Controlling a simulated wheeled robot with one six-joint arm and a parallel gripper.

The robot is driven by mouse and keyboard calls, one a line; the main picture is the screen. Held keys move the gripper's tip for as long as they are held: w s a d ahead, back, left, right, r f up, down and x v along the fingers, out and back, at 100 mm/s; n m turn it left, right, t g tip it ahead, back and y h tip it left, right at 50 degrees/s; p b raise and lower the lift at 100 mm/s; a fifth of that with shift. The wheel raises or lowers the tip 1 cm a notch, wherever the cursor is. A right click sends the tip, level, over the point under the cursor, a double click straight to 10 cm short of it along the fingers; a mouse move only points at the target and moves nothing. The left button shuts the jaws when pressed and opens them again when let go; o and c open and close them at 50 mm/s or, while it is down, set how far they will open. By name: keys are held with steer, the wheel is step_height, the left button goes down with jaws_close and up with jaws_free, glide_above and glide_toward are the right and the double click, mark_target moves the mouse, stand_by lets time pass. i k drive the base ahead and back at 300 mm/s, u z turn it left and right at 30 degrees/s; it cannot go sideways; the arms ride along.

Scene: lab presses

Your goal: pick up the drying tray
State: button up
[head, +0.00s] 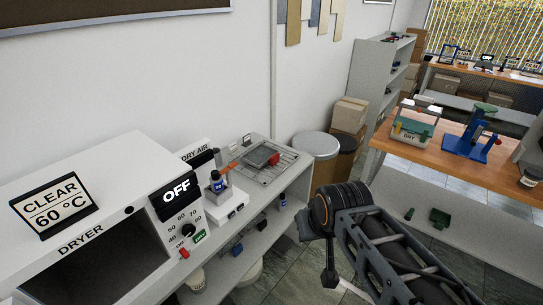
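What looks like the drying tray (261,155), a small dark grey rectangular tray with a red block at its right end, lies on a ribbed rack on the counter right of the dryer. The white dryer (110,215) is at lower left, with a dark open chamber, a display reading OFF and a card reading CLEAR 60 °C. My dark arm reaches in from the lower right, in front of the floor and apart from the tray. My gripper's fingers cannot be made out.
Grey round bins (316,145) stand beyond the counter. A wooden bench (450,150) with presses is at right. Floor lies between counter and bench.

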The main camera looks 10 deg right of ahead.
mark_target(262, 154)
steer(key=z, duration=1.25)
steer(key=i, duration=2.1)
steer(key=u, duration=4.4)
